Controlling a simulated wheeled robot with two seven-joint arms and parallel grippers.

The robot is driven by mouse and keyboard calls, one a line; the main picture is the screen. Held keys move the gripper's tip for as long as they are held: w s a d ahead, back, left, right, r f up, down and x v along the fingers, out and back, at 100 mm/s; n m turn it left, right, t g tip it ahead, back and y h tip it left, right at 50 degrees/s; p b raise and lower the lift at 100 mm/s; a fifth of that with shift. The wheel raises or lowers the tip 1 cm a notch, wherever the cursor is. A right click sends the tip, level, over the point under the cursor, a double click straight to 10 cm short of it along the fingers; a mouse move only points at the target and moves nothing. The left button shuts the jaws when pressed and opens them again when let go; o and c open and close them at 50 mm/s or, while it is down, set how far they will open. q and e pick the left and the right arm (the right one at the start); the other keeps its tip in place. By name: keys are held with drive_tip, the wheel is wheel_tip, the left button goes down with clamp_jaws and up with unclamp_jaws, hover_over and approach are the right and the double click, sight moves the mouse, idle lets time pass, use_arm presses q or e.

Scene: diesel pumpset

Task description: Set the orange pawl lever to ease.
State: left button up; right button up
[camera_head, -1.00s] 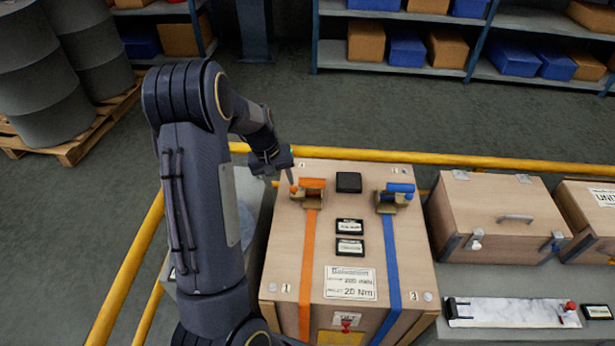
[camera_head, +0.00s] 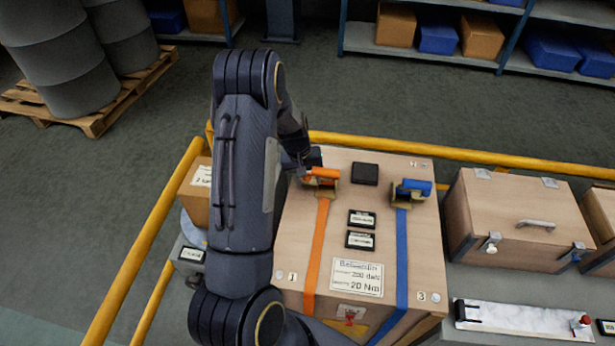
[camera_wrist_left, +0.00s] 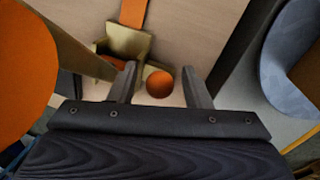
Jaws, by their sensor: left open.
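The crate (camera_head: 290,240) carries an orange strap (camera_head: 317,240) with a brass-coloured ratchet and an orange handle (camera_head: 322,174) at its far left. The pawl lever's round orange knob (camera_wrist_left: 160,84) shows in the left wrist view, beside the brass ratchet frame (camera_wrist_left: 125,42). My left gripper (camera_wrist_left: 163,80) is open, with one finger on either side of the knob in that view; I cannot tell whether they touch it. In the head view my left gripper (camera_head: 303,172) is at the ratchet's left side, mostly behind my arm, and the knob is hidden. My right gripper is not in view.
A blue strap (camera_head: 402,250) with a blue-handled ratchet (camera_head: 411,190) runs down the crate's right side. A black block (camera_head: 365,174) sits between the ratchets. Yellow rails (camera_head: 440,151) pass behind and left of the crate. A latched wooden box (camera_head: 515,215) stands to the right.

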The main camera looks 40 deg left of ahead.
use_arm(q)
drive_tip(key=shift+c, duration=0.2)
clamp_jaws()
